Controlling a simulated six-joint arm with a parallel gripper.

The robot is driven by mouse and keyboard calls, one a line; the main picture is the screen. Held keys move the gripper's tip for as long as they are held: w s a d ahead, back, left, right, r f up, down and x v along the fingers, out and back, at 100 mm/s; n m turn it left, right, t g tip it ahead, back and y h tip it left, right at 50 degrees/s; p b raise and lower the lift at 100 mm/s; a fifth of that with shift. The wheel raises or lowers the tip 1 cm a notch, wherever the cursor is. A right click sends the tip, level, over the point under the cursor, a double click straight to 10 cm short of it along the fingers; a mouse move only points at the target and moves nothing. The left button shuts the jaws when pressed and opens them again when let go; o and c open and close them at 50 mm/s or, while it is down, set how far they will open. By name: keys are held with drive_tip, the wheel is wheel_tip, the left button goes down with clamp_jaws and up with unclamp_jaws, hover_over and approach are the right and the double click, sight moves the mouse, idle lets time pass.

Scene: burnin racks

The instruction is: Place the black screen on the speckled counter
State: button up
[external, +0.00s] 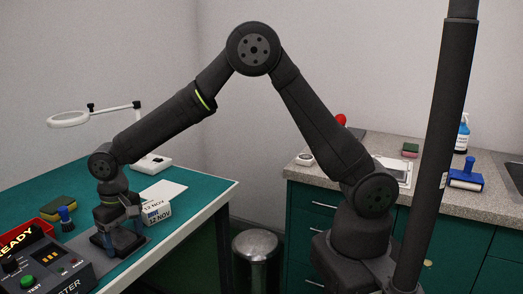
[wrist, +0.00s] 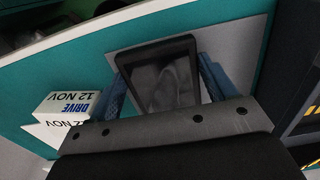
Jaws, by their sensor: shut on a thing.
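The black screen (wrist: 165,75) is a flat dark panel with a raised frame, between the two blue fingers of my gripper (wrist: 165,84) in the wrist view. My gripper (external: 122,240) is shut on it, low over the green workbench (external: 205,200) at the left in the external view. A grey mat shows around the screen; I cannot tell whether the screen touches it. The speckled counter (external: 440,196) is at the right, on green cabinets, beyond my arm's base.
A white box marked DRIVE 12 NOV (external: 156,211) stands close beside my gripper. A tester (external: 45,268), a red READY tray (external: 22,238) and a blue brush (external: 66,218) are nearby. A metal bin (external: 256,248) stands between bench and counter. A blue roller (external: 466,177) lies on the counter.

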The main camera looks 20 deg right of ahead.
sight(125, 241)
drive_tip(key=o, duration=1.1)
drive_tip(key=shift+f, duration=0.1)
wheel_tip(125, 241, up, 12)
